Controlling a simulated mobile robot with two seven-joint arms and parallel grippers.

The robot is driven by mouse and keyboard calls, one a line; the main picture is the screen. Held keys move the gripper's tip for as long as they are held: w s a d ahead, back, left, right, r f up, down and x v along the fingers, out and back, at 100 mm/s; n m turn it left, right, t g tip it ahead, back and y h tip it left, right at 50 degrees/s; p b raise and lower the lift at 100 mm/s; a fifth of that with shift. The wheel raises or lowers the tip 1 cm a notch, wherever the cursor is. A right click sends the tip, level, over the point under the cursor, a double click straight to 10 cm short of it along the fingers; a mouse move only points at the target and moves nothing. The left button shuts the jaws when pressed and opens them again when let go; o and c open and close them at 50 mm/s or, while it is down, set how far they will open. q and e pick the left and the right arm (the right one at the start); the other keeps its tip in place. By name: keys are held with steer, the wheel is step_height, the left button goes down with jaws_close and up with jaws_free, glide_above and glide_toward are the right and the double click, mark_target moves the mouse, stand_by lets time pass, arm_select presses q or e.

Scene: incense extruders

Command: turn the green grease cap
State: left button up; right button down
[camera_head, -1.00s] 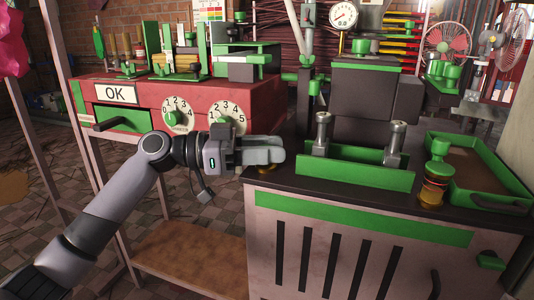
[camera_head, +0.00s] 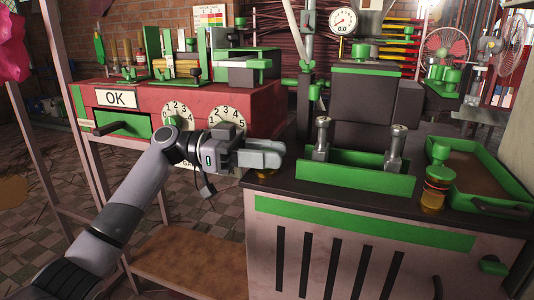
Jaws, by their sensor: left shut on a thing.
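My left gripper (camera_head: 268,153) reaches in from the left to the near left corner of the dark worktop. Its fingers are shut and lie flat over a small brass cup (camera_head: 265,172), of which only a bit shows below them. The cap between the fingers is hidden by them. A similar amber cup (camera_head: 434,197) with a green cap (camera_head: 439,162) stands at the right of the worktop, clear of my gripper. My right gripper is not in view.
A green trough (camera_head: 357,177) with two metal posts stands on the worktop (camera_head: 290,186), right of my gripper. A green tray (camera_head: 480,180) lies at the right. A red cabinet (camera_head: 145,100) with numbered dials and an OK plate stands behind my left arm.

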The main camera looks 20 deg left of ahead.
arm_select(q)
steer(key=o, duration=1)
steer(key=shift+r, duration=0.1)
steer(key=shift+c, duration=0.2)
steer(key=a+p, duration=0.1)
steer(key=a, duration=0.6)
steer(key=shift+s+p, duration=0.35)
